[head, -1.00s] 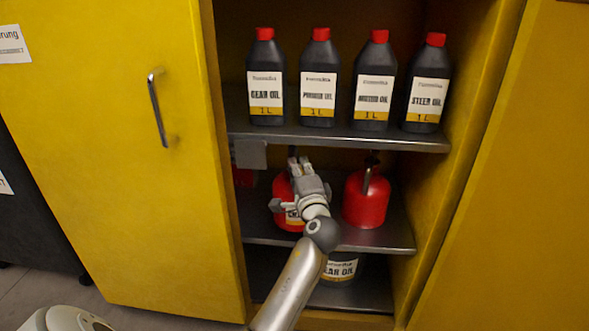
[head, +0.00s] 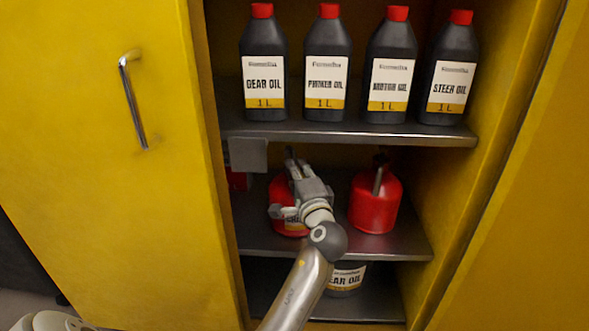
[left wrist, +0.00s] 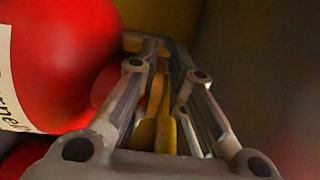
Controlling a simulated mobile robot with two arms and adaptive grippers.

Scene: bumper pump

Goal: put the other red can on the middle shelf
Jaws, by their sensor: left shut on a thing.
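A red can (head: 281,190) with a white and yellow label is on the left part of the middle shelf (head: 405,243), partly hidden behind my left gripper. My left gripper (head: 294,162) is shut at the top of this can; the exact grip point is hidden. In the left wrist view the can's red body (left wrist: 60,60) fills the left side, beside the gripper fingers (left wrist: 162,65). Another red can (head: 373,207) with a dark top stands on the same shelf to the right, apart from the gripper. My right gripper does not show.
Black oil bottles (head: 327,62) with red caps stand on the upper shelf (head: 350,132). A Gear Oil bucket (head: 347,277) is below. Another red thing (head: 238,181) shows at the shelf's left. The yellow door (head: 90,170) and right cabinet wall (head: 490,170) bound the space.

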